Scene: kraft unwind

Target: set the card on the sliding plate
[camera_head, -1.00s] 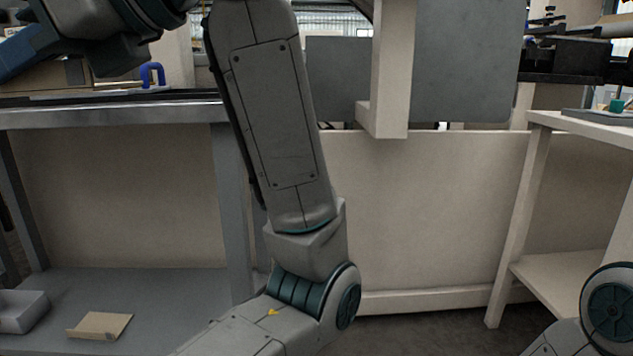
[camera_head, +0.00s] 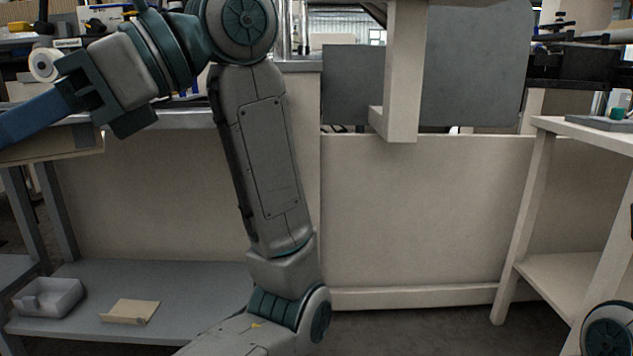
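My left gripper (camera_head: 35,122) is at the left edge, its blue fingers pointing left and partly out of frame. A tan flat panel (camera_head: 60,148) shows just below the fingers. I cannot tell whether the gripper holds it, or whether the fingers are open. A small tan card-like piece (camera_head: 130,312) lies on the grey lower shelf, well below the gripper. I cannot tell which of these is the task's card. No sliding plate can be made out for certain. My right gripper is not in view.
A grey open bin (camera_head: 48,297) sits on the lower shelf (camera_head: 205,285) at left. A white roll (camera_head: 45,65) is on the bench behind my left arm. A pale post (camera_head: 404,70) hangs before grey panels (camera_head: 475,65). A white side table (camera_head: 590,132) stands at right.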

